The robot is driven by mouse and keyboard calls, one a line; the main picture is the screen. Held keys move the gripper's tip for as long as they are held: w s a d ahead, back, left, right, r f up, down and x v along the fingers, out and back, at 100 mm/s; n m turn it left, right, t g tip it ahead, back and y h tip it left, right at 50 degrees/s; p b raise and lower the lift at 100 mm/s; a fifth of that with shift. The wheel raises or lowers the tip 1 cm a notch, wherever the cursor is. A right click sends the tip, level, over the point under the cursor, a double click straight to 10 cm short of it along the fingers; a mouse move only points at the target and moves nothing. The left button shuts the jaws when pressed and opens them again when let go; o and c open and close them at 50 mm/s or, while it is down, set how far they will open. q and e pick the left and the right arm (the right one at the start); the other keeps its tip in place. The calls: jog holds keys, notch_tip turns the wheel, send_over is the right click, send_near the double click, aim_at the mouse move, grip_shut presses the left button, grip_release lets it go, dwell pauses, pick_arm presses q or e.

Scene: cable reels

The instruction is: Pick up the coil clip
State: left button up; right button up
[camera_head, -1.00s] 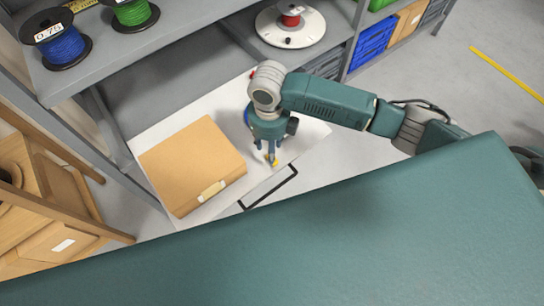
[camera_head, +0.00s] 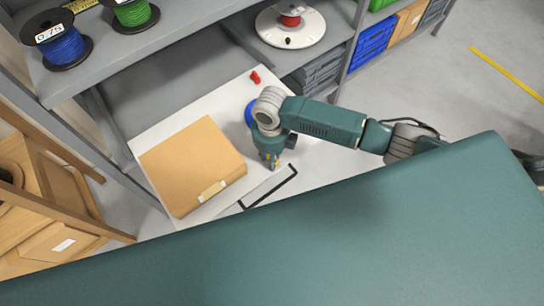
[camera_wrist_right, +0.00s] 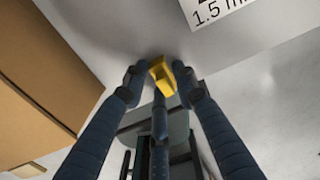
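A small yellow piece, which I take to be the coil clip (camera_wrist_right: 162,73), is between the fingertips of my right gripper (camera_wrist_right: 160,78) in the right wrist view. The fingers surround it closely; whether they press on it is unclear. I cannot tell whether the clip is resting on the table or lifted. My left gripper is not in view.
A cardboard box (camera_head: 192,165) stands just left of the gripper on the white table (camera_head: 312,140). A black-edged sheet (camera_head: 268,188) lies in front. A small red object (camera_head: 255,77) and a partly hidden blue round object (camera_head: 250,113) are behind. Shelves with cable reels stand at the back.

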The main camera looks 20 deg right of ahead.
jog(key=c, duration=0.3)
notch_tip(320, 180, up, 20)
jog(key=shift+r, duration=0.1)
dwell(0.5)
jog(key=shift+o, duration=0.4)
